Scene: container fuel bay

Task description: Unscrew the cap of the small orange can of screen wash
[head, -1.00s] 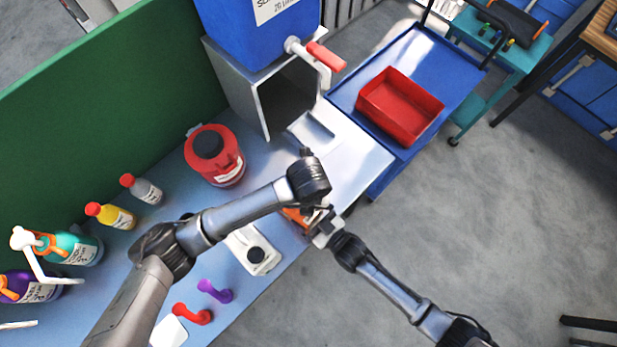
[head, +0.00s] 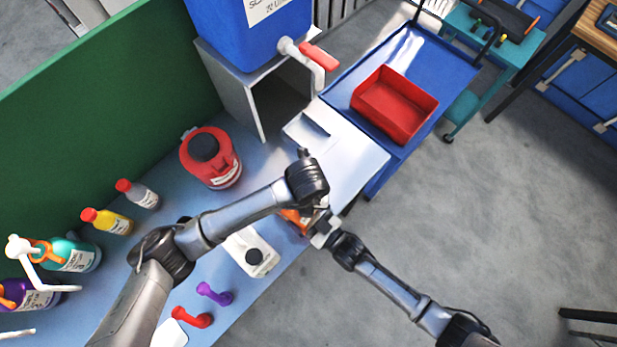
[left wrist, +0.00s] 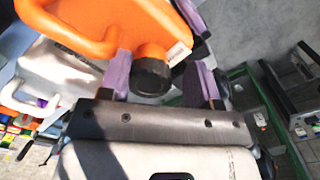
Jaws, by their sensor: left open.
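The small orange can (head: 293,219) is at the front edge of the bench, mostly hidden under my left wrist in the head view. In the left wrist view the can (left wrist: 75,22) fills the upper left, with its black cap (left wrist: 151,76) facing my left gripper (left wrist: 160,82). The purple fingers of my left gripper are open, one on each side of the cap, with a gap visible on the right side. My right gripper (head: 324,229) is at the can's right side, by the bench edge. Its fingers are too hidden to show whether they are closed on the can.
A white can with a black cap (head: 254,256) stands left of the orange can. A red can (head: 211,158), several bottles, and red (head: 192,317) and purple spouts (head: 214,293) are on the bench. A red bin (head: 395,104) sits on the blue trolley (head: 440,60).

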